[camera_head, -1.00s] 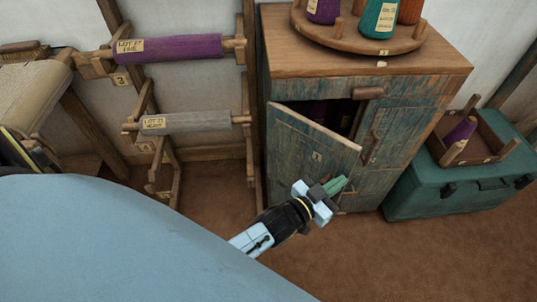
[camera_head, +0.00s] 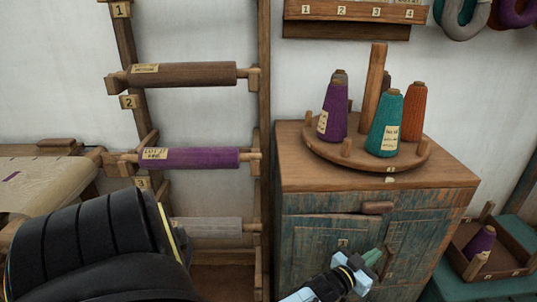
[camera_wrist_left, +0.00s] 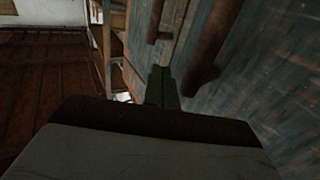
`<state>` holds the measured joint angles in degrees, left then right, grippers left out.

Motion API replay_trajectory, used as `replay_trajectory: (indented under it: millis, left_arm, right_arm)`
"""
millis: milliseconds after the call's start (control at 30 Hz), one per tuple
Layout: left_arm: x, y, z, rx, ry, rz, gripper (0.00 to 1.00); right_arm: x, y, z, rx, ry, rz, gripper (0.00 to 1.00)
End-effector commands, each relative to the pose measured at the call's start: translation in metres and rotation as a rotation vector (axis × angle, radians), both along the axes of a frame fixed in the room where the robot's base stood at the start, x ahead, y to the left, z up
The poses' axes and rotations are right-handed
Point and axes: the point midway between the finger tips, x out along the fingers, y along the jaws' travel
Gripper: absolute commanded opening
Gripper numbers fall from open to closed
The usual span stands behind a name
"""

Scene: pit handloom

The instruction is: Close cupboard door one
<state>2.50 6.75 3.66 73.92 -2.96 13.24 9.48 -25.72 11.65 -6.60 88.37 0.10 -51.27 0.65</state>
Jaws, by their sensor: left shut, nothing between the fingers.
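Cupboard door one (camera_head: 318,254), blue-green worn wood with a small tag "1", is on the left front of the wooden cupboard (camera_head: 440,205). It looks shut or nearly so; a thin dark line shows along its top edge, and I cannot tell if it is fully flush. My left gripper (camera_head: 372,258) is shut and empty, in front of the door's right side. In the left wrist view the fingers (camera_wrist_left: 162,86) point along the blue-green front, close beside a wooden handle (camera_wrist_left: 212,45); contact is unclear. The door's lower part is out of view. My right gripper is not in view.
A round stand (camera_head: 340,152) with several yarn cones sits on the cupboard. A rack with a purple roll (camera_head: 205,158) stands to the left. A teal chest (camera_head: 450,288) with a wooden tray (camera_head: 510,262) stands at the right.

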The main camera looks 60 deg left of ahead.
Motion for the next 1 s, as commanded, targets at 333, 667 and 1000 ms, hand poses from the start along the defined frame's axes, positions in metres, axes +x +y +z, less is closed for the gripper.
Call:
replay_trajectory:
  millis: [333, 667, 1000]
  left_arm:
    - [-0.0001, 0.0137, 0.0001, 0.000, 0.000, 0.016, 0.00]
    - [0.0003, 0.0125, 0.0000, 0.000, 0.000, 0.014, 0.00]
    - [-0.0012, 0.0071, 0.0004, -0.001, 0.001, 0.013, 0.00]
  right_arm:
    - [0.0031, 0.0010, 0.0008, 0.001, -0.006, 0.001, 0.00]
    - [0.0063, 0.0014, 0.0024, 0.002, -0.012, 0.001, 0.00]
    - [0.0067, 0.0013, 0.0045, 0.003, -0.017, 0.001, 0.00]
